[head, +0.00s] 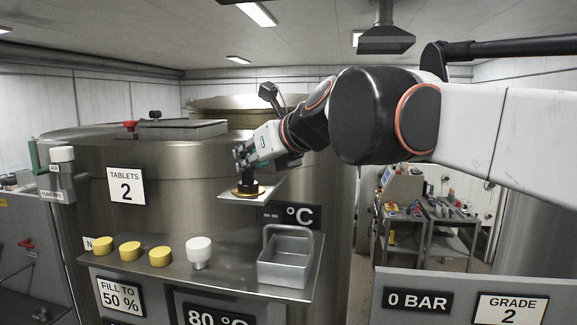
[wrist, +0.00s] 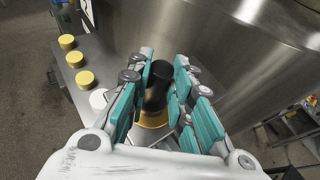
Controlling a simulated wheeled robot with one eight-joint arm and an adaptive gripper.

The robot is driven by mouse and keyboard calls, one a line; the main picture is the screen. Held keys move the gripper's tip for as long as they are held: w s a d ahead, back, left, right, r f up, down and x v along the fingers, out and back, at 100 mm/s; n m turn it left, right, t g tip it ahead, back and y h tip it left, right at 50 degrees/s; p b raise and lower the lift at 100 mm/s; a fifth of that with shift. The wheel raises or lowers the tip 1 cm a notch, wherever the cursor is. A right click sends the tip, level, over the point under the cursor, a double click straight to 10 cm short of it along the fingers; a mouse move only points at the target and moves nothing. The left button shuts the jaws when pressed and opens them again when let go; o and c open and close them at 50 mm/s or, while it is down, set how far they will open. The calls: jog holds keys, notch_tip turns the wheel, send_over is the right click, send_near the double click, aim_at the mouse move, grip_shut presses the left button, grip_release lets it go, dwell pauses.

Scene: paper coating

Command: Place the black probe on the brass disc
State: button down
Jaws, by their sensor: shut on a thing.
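The black probe (wrist: 157,86) is upright between the teal-padded fingers of my gripper (wrist: 160,95) in the wrist view. In the head view my gripper (head: 243,160) is shut on the probe (head: 247,178), whose dark lower part shows below the fingers. The brass disc (head: 245,190) lies on a small pale plate (head: 233,197) at the vessel's side. The probe's lower end is at the disc; whether it touches cannot be told. The disc's edge (wrist: 153,119) also shows below the probe in the wrist view.
A steel shelf (head: 218,281) below carries several yellow-capped pieces (head: 130,251), a white knob (head: 199,251) and a grey handled bin (head: 285,262). The large steel vessel (head: 180,180) stands close behind. A °C sign (head: 290,215) is beside the plate.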

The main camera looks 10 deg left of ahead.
jog(key=shift+r, duration=0.1)
jog(key=c, duration=1.4)
grip_release()
jog(key=shift+c, duration=0.2)
